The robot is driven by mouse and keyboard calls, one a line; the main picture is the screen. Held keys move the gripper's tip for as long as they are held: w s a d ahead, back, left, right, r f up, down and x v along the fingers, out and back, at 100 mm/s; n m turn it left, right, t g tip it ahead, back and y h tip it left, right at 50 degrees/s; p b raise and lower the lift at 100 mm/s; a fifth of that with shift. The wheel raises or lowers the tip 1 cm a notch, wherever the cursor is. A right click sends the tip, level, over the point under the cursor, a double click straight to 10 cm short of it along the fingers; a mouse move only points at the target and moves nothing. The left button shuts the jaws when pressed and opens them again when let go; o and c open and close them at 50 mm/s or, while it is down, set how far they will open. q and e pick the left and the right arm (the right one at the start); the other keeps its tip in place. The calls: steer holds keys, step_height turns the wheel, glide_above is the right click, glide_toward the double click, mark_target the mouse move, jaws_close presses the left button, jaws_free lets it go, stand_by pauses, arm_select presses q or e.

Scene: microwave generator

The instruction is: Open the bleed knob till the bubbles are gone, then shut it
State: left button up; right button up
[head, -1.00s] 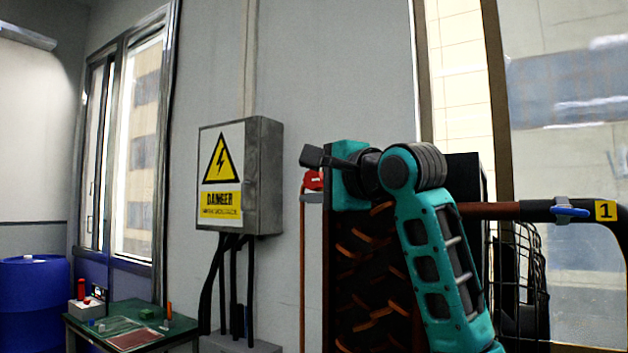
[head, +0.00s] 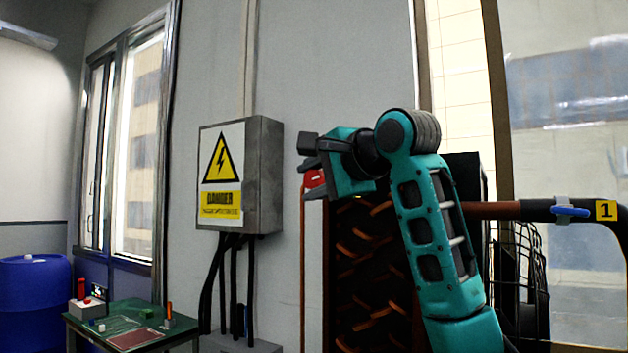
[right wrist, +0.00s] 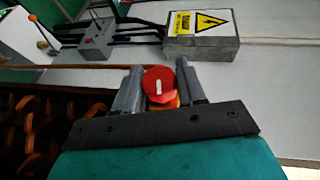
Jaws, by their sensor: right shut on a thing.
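The red bleed knob (head: 314,180) is at the upper left corner of a dark unit with copper-coloured coils. In the right wrist view the knob (right wrist: 158,84) has a white mark on its face, with a yellow-orange part below it. My right gripper (head: 309,153) is at the knob. In the right wrist view my right gripper (right wrist: 160,88) has one finger on each side of the knob and is shut on it. I cannot make out any bubbles or sight glass. My left gripper is out of view.
A grey danger box (head: 258,175) hangs on the wall to the left, with black cables below. A green table (head: 120,325) with small items stands lower left. A pipe with a blue valve handle (head: 570,211) and a fan cage (head: 520,270) are at the right.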

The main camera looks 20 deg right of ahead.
steer(key=shift+n+g+h, duration=0.6)
steer(key=shift+g+h, duration=0.3)
steer(key=shift+g, duration=0.9)
steer(key=o, duration=1)
steer(key=b+v, duration=0.3)
steer(key=v, duration=1)
steer(key=shift+b, duration=0.3)
steer(key=shift+w, duration=0.15)
